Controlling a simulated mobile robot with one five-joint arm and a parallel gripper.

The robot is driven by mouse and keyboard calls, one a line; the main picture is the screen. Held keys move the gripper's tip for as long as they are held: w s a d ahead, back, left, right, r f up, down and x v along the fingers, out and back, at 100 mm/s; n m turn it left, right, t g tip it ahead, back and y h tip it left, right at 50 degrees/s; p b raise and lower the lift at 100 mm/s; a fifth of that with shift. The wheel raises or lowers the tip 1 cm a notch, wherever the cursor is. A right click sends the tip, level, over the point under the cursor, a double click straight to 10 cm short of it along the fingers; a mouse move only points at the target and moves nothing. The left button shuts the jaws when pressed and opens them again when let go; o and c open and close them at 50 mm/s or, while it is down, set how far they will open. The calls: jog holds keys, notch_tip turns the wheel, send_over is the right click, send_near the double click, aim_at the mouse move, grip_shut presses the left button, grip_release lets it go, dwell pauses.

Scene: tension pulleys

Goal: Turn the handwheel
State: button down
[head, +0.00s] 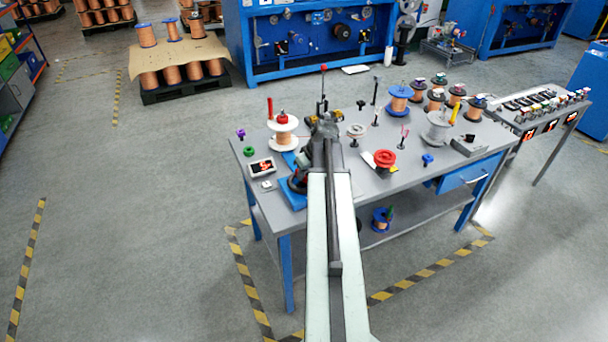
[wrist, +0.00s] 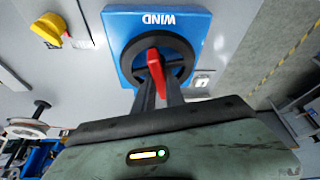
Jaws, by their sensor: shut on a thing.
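In the head view, the blue plate (head: 292,198) is at the front left of the grey table, and my arm hides part of the wheel and the gripper tips.
A yellow knob (wrist: 48,28) sits on the panel left of the plate in the wrist view. The floor left of the table is clear.

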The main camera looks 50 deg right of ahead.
jog(key=shift+a+m+g+h, duration=0.15)
jog(key=shift+m+h, duration=0.15)
jog(key=shift+m, duration=0.6)
jog(key=shift+a+m+g+h, duration=0.15)
jog(key=shift+m+h, duration=0.15)
jog(key=shift+m, duration=0.6)
jog(key=m+h, duration=0.1)
jog(key=m, duration=0.2)
jog(key=shift+w+m+g, duration=0.1)
jog(key=shift+m+g, duration=0.2)
jog(key=shift+g, duration=0.1)
jog(key=m+g+h, duration=0.1)
jog(key=m, duration=0.3)
jog(key=shift+w, duration=0.15)
jog(key=shift+a+m+g+h, duration=0.1)
jog(key=shift+m+g+h, duration=0.4)
jog(key=shift+m, duration=1.2)
jog(key=shift+g, duration=0.3)
jog(key=c, duration=1.4)
grip_release()
jog(key=shift+w, duration=0.1)
